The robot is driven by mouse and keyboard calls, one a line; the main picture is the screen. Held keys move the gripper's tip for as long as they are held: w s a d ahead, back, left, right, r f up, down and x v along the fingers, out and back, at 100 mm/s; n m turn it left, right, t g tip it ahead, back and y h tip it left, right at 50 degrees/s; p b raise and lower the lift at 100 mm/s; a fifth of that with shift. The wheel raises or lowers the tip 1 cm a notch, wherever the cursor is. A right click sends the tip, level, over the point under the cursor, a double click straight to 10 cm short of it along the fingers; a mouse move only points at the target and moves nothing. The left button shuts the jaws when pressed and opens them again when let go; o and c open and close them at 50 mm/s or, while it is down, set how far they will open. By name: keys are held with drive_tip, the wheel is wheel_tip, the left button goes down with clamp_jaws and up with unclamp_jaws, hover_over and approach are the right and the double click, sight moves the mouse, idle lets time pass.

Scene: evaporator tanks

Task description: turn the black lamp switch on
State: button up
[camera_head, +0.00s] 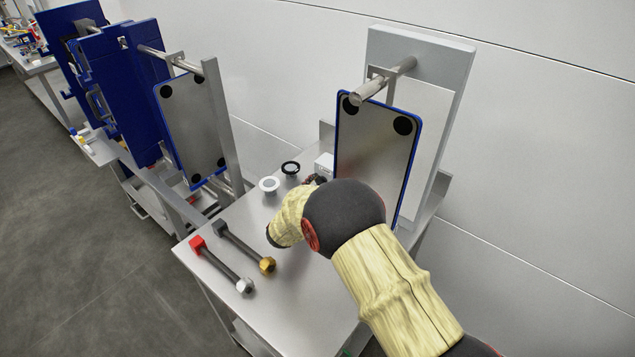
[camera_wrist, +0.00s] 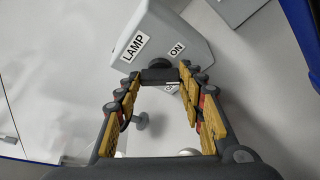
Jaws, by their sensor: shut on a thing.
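The lamp box is pale, with "LAMP" and "ON" labels. It fills the top middle of the wrist view (camera_wrist: 185,30) and stands small on the steel table in the head view (camera_head: 324,162). The black lamp switch (camera_wrist: 158,75) juts from the box's face as a dark bar below a round boss. My gripper (camera_wrist: 160,77) is shut on the switch, with a fingertip at each side of it. Another label below the switch is mostly hidden. In the head view my arm hides most of the gripper, and the switch cannot be made out.
A blue-edged plate (camera_head: 375,150) hangs close to the right of the box. On the steel table (camera_head: 305,290) lie a white ring (camera_head: 269,184), a black ring (camera_head: 290,168), a red-headed bolt (camera_head: 220,265) and a dark-headed bolt (camera_head: 243,247). Blue press equipment (camera_head: 115,90) stands at left.

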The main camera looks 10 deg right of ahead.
drive_tip(key=n+p, duration=0.1)
drive_tip(key=n+g+p, duration=0.1)
drive_tip(key=p, duration=0.1)
drive_tip(key=n+g+h+p, duration=0.1)
drive_tip(key=n+p, duration=0.1)
drive_tip(key=shift+w+a+r, duration=0.1)
drive_tip(key=shift+a+r, duration=0.05)
drive_tip(key=shift+r, duration=0.1)
drive_tip(key=shift+w+a+f+n+g+h+p, duration=0.1)
drive_tip(key=shift+n+g+h+p, duration=0.6)
drive_tip(key=shift+n+g+p, duration=0.7)
drive_tip(key=shift+t+p, duration=0.3)
drive_tip(key=shift+p, duration=0.2)
drive_tip(key=o, duration=1.2)
drive_tip(key=v, duration=1.2)
drive_tip(key=shift+f, duration=0.15)
